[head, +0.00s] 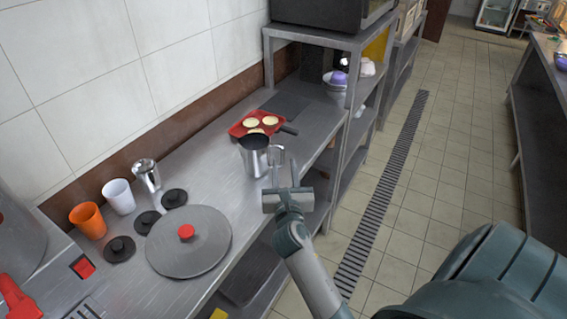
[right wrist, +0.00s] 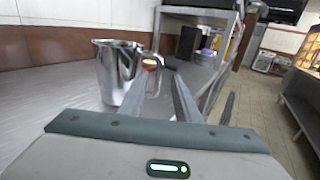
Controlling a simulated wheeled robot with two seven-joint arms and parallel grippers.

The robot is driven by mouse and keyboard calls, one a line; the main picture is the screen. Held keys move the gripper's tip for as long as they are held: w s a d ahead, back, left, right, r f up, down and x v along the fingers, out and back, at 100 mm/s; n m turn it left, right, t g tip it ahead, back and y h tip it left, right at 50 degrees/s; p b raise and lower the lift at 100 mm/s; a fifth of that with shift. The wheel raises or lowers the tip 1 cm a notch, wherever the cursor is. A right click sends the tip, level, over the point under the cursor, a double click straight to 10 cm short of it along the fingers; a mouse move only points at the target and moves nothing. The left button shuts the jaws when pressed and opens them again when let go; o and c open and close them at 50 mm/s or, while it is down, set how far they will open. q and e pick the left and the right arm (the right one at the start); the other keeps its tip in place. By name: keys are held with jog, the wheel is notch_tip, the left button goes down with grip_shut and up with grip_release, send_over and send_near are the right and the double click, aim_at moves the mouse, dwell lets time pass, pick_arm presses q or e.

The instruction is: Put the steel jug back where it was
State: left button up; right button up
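The steel jug (head: 254,160) stands upright on the steel counter, near its front edge, with its handle toward my right gripper. In the right wrist view the jug (right wrist: 116,72) is left of centre, its handle by the left finger. My right gripper (head: 284,165) is at the handle, its two fingers apart with a gap between them. In the right wrist view the gripper (right wrist: 163,62) also shows spread fingers; whether the handle lies between them or just beyond is unclear. My left gripper is not in view.
A red tray (head: 240,130) with round pale items is behind the jug. A large lid (head: 190,243) with a red knob, small black lids, an orange cup (head: 88,220), a white cup (head: 119,196) and a shiny steel cup (head: 147,175) stand left. A shelf rack (head: 340,95) rises at the right.

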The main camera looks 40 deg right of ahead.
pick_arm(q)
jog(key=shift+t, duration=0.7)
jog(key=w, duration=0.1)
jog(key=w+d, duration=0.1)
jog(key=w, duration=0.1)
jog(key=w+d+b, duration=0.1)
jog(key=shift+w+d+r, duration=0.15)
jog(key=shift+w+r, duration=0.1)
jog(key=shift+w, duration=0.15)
pick_arm(e)
jog(key=v, duration=0.8)
jog(key=shift+s, duration=0.2)
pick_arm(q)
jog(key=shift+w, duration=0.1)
pick_arm(e)
jog(key=shift+a, duration=0.15)
